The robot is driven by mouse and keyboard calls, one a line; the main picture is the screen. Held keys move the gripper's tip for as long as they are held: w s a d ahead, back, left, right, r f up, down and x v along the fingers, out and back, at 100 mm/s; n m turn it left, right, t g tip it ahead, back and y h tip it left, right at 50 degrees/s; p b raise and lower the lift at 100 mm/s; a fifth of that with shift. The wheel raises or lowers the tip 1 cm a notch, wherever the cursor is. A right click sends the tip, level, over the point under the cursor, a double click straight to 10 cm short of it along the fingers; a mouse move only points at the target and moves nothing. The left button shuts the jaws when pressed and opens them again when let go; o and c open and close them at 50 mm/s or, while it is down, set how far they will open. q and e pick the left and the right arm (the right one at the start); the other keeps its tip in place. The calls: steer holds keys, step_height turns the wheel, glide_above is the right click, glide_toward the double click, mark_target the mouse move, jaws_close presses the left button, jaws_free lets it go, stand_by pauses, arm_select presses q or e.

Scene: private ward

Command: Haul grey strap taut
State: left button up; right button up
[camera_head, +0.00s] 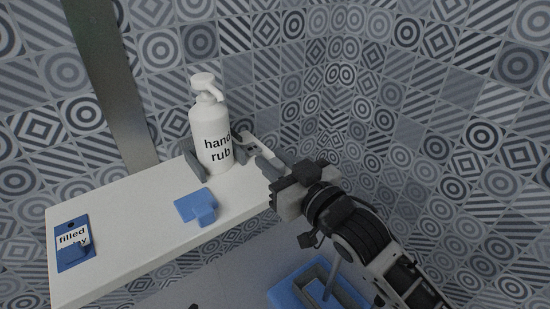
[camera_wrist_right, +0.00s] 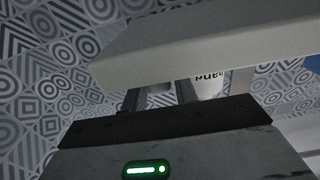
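A white pump bottle marked "hand rub" (camera_head: 211,135) stands upright on a white shelf (camera_head: 130,215). Grey upright pieces flank it, one at its left (camera_head: 194,161) and one at its right (camera_head: 240,153). A pale grey strap-like piece (camera_head: 252,140) sticks out to the right of the bottle. My right gripper (camera_head: 264,160) is at the shelf's right end, close to this piece. In the wrist view its two fingers (camera_wrist_right: 160,98) stand apart, with a pale grey piece showing between them; contact cannot be told. My left gripper does not show.
A blue block (camera_head: 197,206) and a blue "filled" tag (camera_head: 73,243) lie on the shelf. A blue-rimmed tray (camera_head: 284,296) is below. A grey post (camera_head: 112,85) rises behind the shelf. Patterned walls close in behind and right.

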steer(key=shift+o, duration=1)
steer(key=shift+s+d, duration=0.2)
steer(key=shift+s, duration=0.05)
steer(key=b+v, duration=0.1)
steer(key=v, duration=1.4)
steer(key=shift+s, duration=0.2)
steer(key=shift+d, duration=0.1)
steer(key=s+d+f+m+g+h+p, duration=0.1)
steer(key=s+d+f+m+g+h, duration=0.1)
steer(key=f, duration=0.9)
steer(key=s+d+f+m+g+h+p, duration=0.1)
steer(key=f+h, duration=0.4)
steer(key=f, duration=0.5)
steer(key=s+d+m+g, duration=0.1)
steer(key=s+m, duration=0.1)
steer(key=shift+s+f, duration=0.35)
steer(key=shift+s, duration=0.05)
steer(key=shift+d, duration=0.1)
